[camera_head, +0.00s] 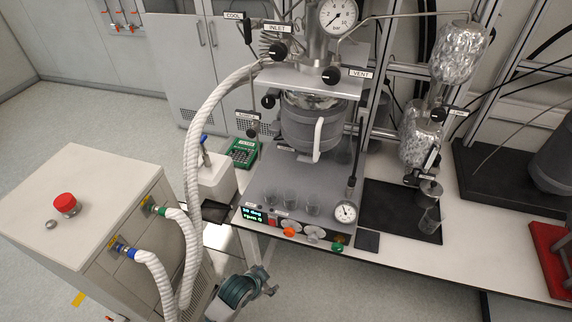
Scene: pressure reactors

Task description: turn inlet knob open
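The inlet knob (278,50) is a round black knob with a pale mark, just below the INLET label (277,28) at the top of the reactor. A similar black vent knob (332,75) sits to its right beside the VENT label (360,74). The pressure gauge (339,15) stands above them. My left gripper (266,281) is low in the picture, below the bench's front edge and far from the inlet knob. Its fingers are small and seen at an angle, so their opening is unclear. My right gripper is not in view.
A white hose (191,145) arcs from the reactor top to the floor cabinet (95,205) with a red button (65,204). Glass beakers (291,197) stand on the reactor base. Foil-wrapped glassware (458,52) hangs at right. The floor at left is clear.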

